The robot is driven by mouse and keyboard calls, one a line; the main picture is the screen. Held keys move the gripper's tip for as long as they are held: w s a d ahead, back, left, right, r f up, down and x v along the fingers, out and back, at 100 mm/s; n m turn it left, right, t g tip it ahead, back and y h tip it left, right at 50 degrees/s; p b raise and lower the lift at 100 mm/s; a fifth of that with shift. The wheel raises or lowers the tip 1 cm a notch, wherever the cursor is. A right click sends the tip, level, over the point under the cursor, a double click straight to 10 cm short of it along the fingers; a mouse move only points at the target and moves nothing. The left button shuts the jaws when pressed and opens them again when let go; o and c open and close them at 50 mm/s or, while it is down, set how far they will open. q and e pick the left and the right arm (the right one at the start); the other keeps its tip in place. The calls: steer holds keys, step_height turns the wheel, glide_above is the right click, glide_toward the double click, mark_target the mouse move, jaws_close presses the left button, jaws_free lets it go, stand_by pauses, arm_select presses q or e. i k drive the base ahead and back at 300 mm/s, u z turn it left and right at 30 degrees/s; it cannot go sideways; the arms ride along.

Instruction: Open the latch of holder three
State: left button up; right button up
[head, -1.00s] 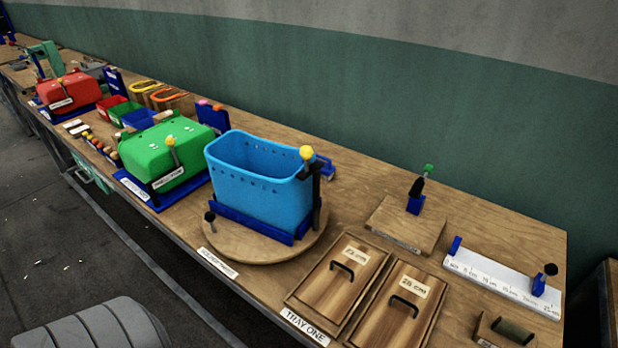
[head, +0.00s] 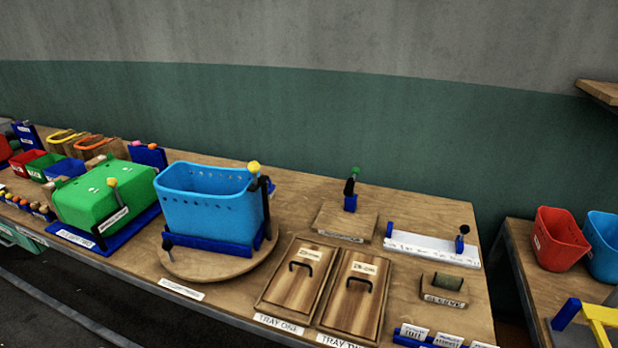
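A blue perforated bin (head: 205,208) stands upright in a dark blue holder (head: 208,245) on a round wooden turntable (head: 195,268). A black lever (head: 265,208) with a yellow knob (head: 254,167) stands upright at the holder's right side, touching or close to the bin's rim. A black-knobbed piece (head: 167,243) is at the holder's left front. A white label (head: 181,290) lies on the bench in front; its text is too small to read, so I cannot tell which holder is number three. Neither of my grippers is in view.
A green bin (head: 100,195) sits in a blue base to the left. Two lidded wooden trays (head: 298,273) and (head: 352,296) lie right of the turntable. A wooden block with a green-tipped tool (head: 345,222) stands behind. Another bench at right holds a red bin (head: 560,240).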

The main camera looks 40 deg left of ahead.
mark_target(254, 167)
steer(key=z, duration=0.3)
steer(key=i, duration=0.7)
steer(key=u, duration=1.5)
